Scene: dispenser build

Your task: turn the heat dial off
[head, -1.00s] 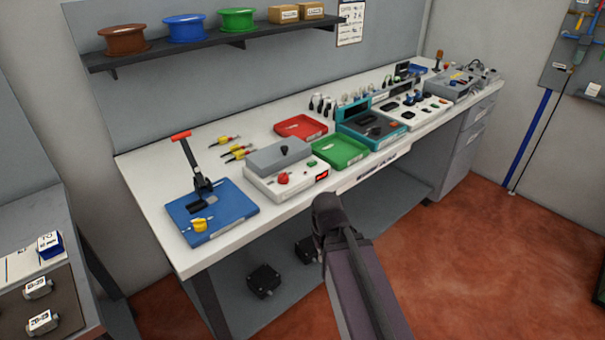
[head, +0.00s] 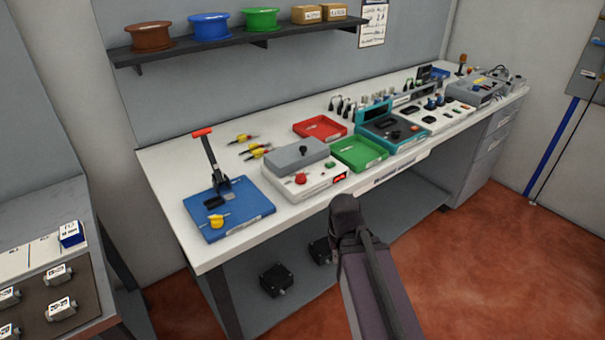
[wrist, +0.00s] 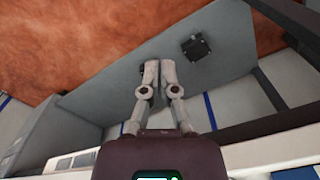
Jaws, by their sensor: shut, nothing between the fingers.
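A white box with a grey lid (head: 297,157) stands near the front edge of the workbench. A round red dial (head: 301,178) sits on its front part, beside a small green button (head: 330,164) and a lit red display (head: 340,178). A black knob (head: 303,150) is on the lid. No readable label shows which is the heat dial. My gripper (wrist: 159,72) is shut and empty in the wrist view, its two fingers close together, over a grey surface below the bench. In the head view my arm hides the fingers, in front of the bench edge.
A blue plate (head: 235,225) with a red-handled lever press stands left of the box. A green tray (head: 360,153) is right of it, a red tray (head: 320,128) behind. Black boxes (head: 276,280) lie on the lower shelf. The floor in front is clear.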

